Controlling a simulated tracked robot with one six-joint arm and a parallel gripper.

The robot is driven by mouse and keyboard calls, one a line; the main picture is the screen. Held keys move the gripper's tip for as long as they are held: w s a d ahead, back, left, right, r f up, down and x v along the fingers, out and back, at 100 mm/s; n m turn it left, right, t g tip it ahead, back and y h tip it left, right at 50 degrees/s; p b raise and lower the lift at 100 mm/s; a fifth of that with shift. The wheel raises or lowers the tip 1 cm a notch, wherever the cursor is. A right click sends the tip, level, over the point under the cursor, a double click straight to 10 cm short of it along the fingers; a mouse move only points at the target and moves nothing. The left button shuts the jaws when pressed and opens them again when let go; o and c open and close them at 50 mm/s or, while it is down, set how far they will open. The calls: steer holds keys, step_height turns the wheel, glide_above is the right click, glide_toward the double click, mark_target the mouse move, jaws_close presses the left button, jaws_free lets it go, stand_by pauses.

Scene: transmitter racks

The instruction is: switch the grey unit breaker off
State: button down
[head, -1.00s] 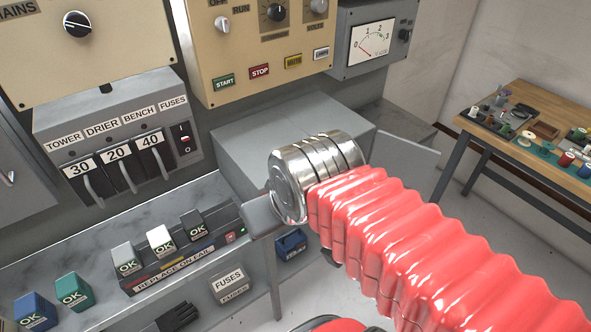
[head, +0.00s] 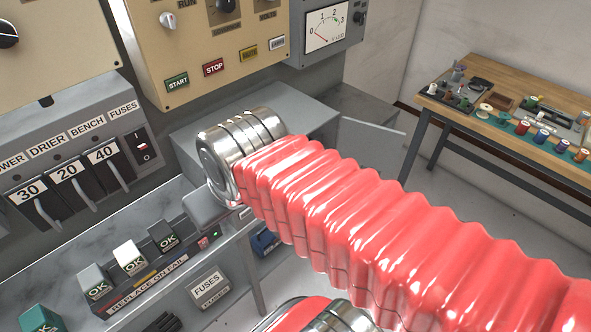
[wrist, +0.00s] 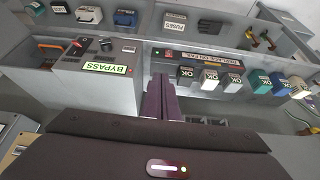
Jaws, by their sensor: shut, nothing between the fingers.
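A grey fuse unit (head: 60,160) labelled for tower, drier and bench fuses is on the wall at the left in the head view. It carries a black rocker switch (head: 142,148) with a little red on it, right of the 30, 20 and 40 fuse handles. I cannot tell its position surely. In the wrist view, a grey box (wrist: 85,85) with a BYPASS label has a red-marked switch (wrist: 78,43) on top. My gripper (wrist: 162,80) is shut and empty, its dark fingers between this box and a row of OK blocks. The head view does not show my fingertips clearly.
Several OK blocks (head: 130,257) stand along the strip on the marble shelf. A cream panel (head: 200,40) with START and STOP buttons and a dial meter (head: 328,28) are above. A wooden workbench (head: 430,98) with small items stands at the right; floor shows between.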

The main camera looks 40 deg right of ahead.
steer(key=w+d+f, duration=0.2)
steer(key=d, duration=0.6)
steer(key=w+d+f+g, duration=0.1)
steer(key=w+d+f, duration=0.1)
steer(key=d, duration=0.7)
steer(key=w+d+f+g, duration=0.1)
steer(key=w+d+f, duration=0.1)
steer(key=d, duration=0.7)
steer(key=shift+w+d+f, duration=0.15)
steer(key=shift+w, duration=0.4)
steer(key=x, duration=0.9)
steer(key=shift+w+f, duration=0.15)
steer(key=shift+f, duration=0.35)
